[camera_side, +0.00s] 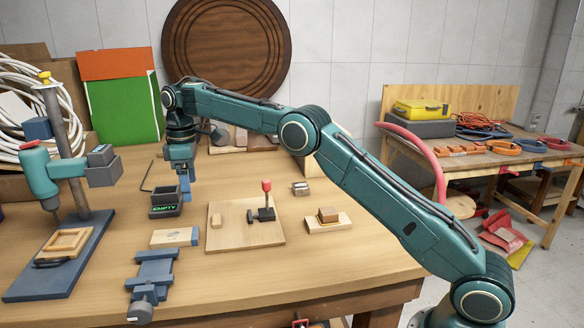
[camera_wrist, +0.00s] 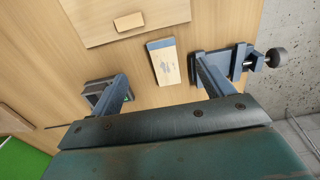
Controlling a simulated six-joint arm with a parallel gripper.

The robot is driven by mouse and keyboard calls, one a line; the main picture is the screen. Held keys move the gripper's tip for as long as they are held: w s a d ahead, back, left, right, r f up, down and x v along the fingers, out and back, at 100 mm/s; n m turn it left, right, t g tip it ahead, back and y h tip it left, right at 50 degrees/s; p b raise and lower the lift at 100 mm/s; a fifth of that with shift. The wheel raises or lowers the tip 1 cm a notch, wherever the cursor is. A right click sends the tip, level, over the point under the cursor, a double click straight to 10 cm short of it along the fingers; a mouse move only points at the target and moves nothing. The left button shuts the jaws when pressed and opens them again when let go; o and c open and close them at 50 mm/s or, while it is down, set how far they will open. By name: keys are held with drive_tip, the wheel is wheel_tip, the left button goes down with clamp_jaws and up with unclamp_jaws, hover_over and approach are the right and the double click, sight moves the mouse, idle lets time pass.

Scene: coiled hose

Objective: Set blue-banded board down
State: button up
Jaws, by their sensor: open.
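The blue-banded board (camera_side: 172,238) is a short pale wooden block with a blue band at one end. It lies flat on the table, apart from my gripper. In the wrist view the board (camera_wrist: 166,66) shows beyond and between my two fingers, its blue band at the upper end. My gripper (camera_side: 184,187) is open and empty, pointing down above the table, behind the board in the side view. Its spread fingers also show in the wrist view (camera_wrist: 161,72). Exact finger height is hard to tell.
A blue vise (camera_side: 154,268) stands in front of the board. A dark bin marked EMPTY (camera_side: 165,211) is behind it, close to my gripper. A wooden base with a red-knobbed toggle clamp (camera_side: 266,200) is to the right. A drill press (camera_side: 60,170) stands at left.

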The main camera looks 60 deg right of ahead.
drive_tip(key=shift+f, duration=0.2)
hover_over(197, 233)
drive_tip(key=shift+f, duration=4.2)
drive_tip(key=shift+f, duration=2.6)
drive_tip(key=c, duration=1.2)
drive_tip(key=shift+o, duration=0.2)
wheel_tip(197, 233, up, 10)
